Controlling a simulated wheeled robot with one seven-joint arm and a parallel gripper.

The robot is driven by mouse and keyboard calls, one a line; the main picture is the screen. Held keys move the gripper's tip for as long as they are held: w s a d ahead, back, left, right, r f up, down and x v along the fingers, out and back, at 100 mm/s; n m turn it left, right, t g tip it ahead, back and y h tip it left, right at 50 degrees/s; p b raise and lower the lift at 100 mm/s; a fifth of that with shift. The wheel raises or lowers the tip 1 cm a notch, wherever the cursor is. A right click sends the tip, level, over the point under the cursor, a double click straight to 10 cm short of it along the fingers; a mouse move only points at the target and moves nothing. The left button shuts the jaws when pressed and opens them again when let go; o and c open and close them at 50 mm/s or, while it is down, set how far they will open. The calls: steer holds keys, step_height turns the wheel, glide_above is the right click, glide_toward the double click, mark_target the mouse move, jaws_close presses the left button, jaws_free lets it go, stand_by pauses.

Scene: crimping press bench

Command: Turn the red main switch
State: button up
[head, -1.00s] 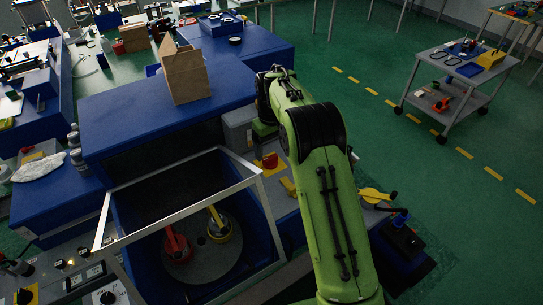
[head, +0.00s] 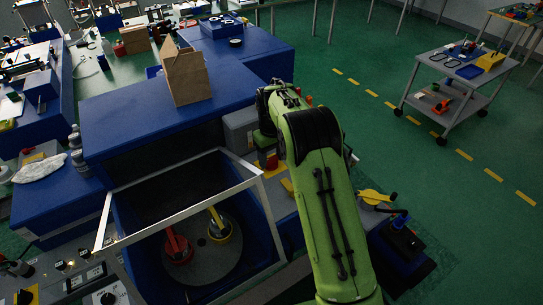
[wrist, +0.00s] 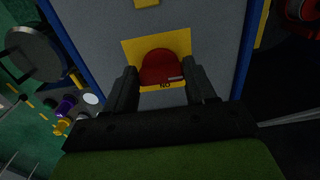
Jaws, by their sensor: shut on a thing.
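The red main switch (wrist: 160,66) is a round red knob on a yellow plate (wrist: 133,47) on a grey panel, in the upper middle of the wrist view. My gripper (wrist: 162,75) has its two dark fingers on either side of the knob and is shut on it. Dark letters, of which "NO" can be read, show on the plate below the knob. In the head view the red switch (head: 271,162) shows small beside my green arm, which hides most of the gripper. The knob's exact turn angle is hard to tell.
A blue press with a metal-framed opening (head: 195,230) stands left of my arm, with a paper bag (head: 185,75) on top. A yellow lever (head: 375,197) is to the right. A grey cart (head: 455,85) stands across the open green floor.

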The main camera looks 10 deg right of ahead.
steer(key=m, duration=0.4)
steer(key=shift+a+m+p, duration=0.1)
steer(key=shift+m+p, duration=0.3)
steer(key=m, duration=0.4)
steer(key=shift+w+a+m, duration=0.1)
steer(key=shift+m, duration=0.2)
steer(key=m, duration=0.4)
steer(key=shift+w+m+b, duration=0.15)
steer(key=shift+m+b, duration=0.25)
steer(key=shift+m, duration=1.9)
steer(key=shift+r, duration=0.1)
steer(key=o, duration=1)
steer(key=shift+o, duration=0.2)
